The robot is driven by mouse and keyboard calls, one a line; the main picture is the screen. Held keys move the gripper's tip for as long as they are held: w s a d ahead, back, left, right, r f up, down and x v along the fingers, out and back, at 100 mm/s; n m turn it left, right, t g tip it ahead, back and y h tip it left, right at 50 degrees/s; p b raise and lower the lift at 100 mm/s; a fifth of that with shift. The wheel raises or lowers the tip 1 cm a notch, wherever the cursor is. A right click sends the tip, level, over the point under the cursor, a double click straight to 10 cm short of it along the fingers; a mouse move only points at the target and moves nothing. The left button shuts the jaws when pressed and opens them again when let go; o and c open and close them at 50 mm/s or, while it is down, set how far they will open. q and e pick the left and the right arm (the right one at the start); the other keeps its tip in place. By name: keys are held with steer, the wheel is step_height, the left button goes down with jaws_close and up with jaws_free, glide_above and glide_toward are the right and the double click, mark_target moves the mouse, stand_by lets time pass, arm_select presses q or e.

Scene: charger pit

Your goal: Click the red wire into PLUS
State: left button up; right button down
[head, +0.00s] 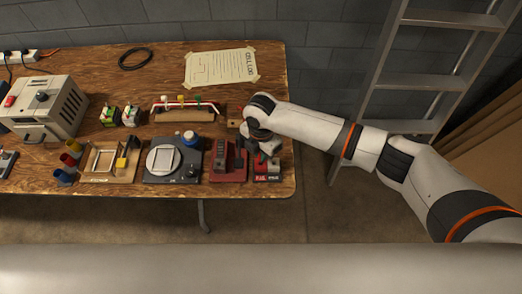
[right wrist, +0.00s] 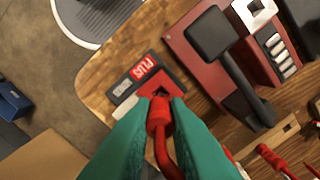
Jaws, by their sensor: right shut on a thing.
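The PLUS block (right wrist: 145,72) has a red label and a dark socket; it sits at the table's front right corner. In the head view the block (head: 266,178) is partly covered by my right gripper (head: 267,150). In the right wrist view the teal fingers of this gripper (right wrist: 160,108) are shut on the red end of the red wire (right wrist: 159,120). The wire bends back below the fingers. The red tip is close to the dark socket; I cannot tell whether it touches or has entered. My left gripper is not in view.
A red press-like tool with a black lever (head: 228,160) stands just left of the block. A dark fixture with a round plate (head: 161,160) is farther left. The table's right edge is close; a ladder (head: 405,100) stands beyond.

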steer(key=shift+f+b, duration=0.75)
steer(key=shift+f, duration=0.6)
stand_by(0.5)
steer(key=shift+f, duration=0.25)
stand_by(1.0)
stand_by(0.6)
steer(key=c, duration=1.3)
jaws_free()
steer(key=shift+r+p, duration=3.5)
